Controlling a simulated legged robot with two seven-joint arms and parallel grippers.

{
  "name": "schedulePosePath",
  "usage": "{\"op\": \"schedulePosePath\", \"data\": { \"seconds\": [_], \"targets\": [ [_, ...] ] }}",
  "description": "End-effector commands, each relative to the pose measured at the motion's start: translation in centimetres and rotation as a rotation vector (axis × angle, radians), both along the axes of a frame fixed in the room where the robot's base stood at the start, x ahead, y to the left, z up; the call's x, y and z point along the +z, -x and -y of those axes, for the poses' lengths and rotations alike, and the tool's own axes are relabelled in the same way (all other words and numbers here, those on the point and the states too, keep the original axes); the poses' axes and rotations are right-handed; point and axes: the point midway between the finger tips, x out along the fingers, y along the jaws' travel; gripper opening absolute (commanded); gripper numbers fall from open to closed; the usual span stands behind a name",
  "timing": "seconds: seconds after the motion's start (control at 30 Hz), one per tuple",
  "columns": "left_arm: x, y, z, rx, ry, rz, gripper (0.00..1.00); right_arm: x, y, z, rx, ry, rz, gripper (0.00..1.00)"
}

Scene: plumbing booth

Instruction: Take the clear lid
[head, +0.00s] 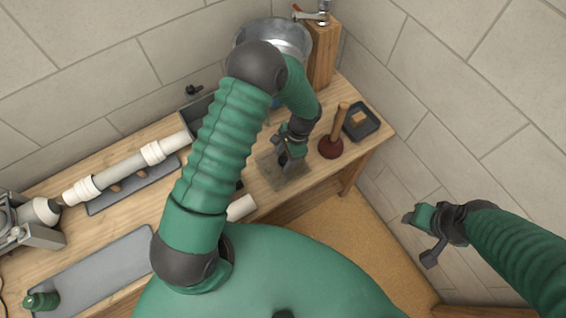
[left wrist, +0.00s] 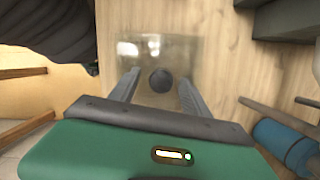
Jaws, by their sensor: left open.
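The clear lid (head: 272,172) is a see-through square plate lying on the wooden table, and it also shows in the left wrist view (left wrist: 128,48). A round dark knob (left wrist: 160,80) stands at its middle. My left gripper (head: 286,160) is above the lid with its fingers pointing down. In the left wrist view its two open fingers (left wrist: 158,92) lie on either side of the knob, with gaps between. The gripper hides part of the lid in the head view.
A plunger (head: 331,147) and a small dark tray (head: 362,122) stand right of the lid. A metal bucket (head: 275,38) is behind. A white pipe (head: 128,168) and a grey mat (head: 95,272) lie on the left. Bare table lies around the lid.

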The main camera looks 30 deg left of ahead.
Motion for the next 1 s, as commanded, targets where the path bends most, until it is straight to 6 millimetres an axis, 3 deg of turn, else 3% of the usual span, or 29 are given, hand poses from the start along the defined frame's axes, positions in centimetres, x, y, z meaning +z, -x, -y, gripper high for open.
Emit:
{"op": "schedulePosePath", "data": {
  "seconds": [0.1,0.3,0.73,1.0],
  "targets": [
    [-1.20,0.24,-0.37,0.000,0.001,-0.001,0.55,0.14,0.00,0.01,0.000,0.000,0.000,0.52],
    [-1.30,0.22,-0.47,0.001,0.000,0.001,0.55,0.09,0.01,0.01,0.000,0.000,0.000,0.52],
    [-1.29,0.21,-0.38,0.001,0.000,0.001,0.00,0.08,0.01,0.00,0.000,0.000,0.000,0.52],
    [-1.25,0.21,-0.36,0.001,0.000,0.001,0.00,0.09,0.01,0.01,0.000,0.000,0.000,0.52]
  ]
}}
